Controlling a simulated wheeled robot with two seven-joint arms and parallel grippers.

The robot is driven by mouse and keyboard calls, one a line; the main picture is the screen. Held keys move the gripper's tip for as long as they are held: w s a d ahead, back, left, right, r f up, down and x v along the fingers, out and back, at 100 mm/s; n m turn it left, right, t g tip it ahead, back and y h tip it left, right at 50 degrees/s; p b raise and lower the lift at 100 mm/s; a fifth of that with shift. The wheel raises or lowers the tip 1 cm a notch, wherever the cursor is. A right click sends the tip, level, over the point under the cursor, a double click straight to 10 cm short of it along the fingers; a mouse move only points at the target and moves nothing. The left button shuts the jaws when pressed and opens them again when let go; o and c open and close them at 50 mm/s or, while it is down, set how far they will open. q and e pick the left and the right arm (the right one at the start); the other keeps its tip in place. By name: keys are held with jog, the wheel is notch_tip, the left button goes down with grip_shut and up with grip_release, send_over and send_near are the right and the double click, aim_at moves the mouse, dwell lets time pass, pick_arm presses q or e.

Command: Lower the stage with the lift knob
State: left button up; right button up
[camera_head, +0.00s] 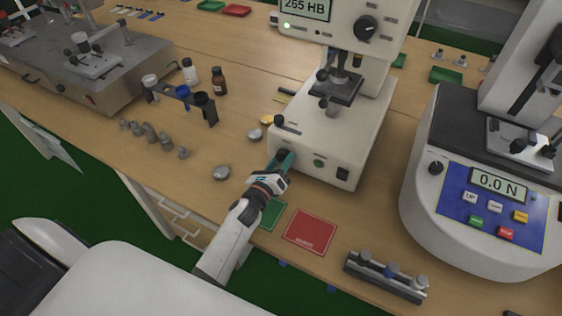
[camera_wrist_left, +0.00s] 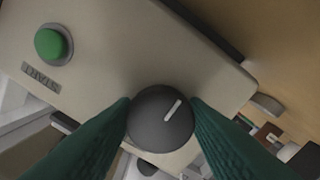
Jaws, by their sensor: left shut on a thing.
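The hardness tester (camera_head: 318,145) stands mid-bench, with "265 HB" on its display (camera_head: 303,6). Its small stage (camera_head: 336,88) is under the indenter, above the white base. My left gripper (camera_head: 281,160) is at the left end of the base's front face. In the left wrist view, its green fingers are on either side of a round dark grey knob (camera_wrist_left: 160,118) with a white pointer line tilted up to the right. The gripper (camera_wrist_left: 161,112) is shut on this knob. The green start button (camera_wrist_left: 54,44) is left of the knob; it also shows in the head view (camera_head: 319,163). My right gripper is out of view.
A green mat (camera_head: 270,214) and a red mat (camera_head: 310,232) lie in front of the tester. A force tester (camera_head: 480,190) reading "0.0 N" stands at right. A rack of samples (camera_head: 386,277) lies at the front edge. Bottles, cups and small metal weights are at left.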

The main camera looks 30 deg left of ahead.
pick_arm(q)
jog(key=n, duration=0.4)
jog(key=shift+r+n, duration=0.1)
jog(key=shift+n, duration=0.2)
jog(key=n, duration=0.4)
jog(key=shift+n, duration=0.3)
jog(key=n+p, duration=0.1)
jog(key=n, duration=0.4)
jog(key=shift+r, duration=0.15)
jog(key=n+p, duration=0.1)
jog(key=n, duration=0.4)
jog(key=n+p, duration=0.1)
jog(key=n, duration=0.7)
jog(key=shift+a, duration=0.1)
jog(key=n, duration=0.4)
jog(key=shift+n, duration=2.2)
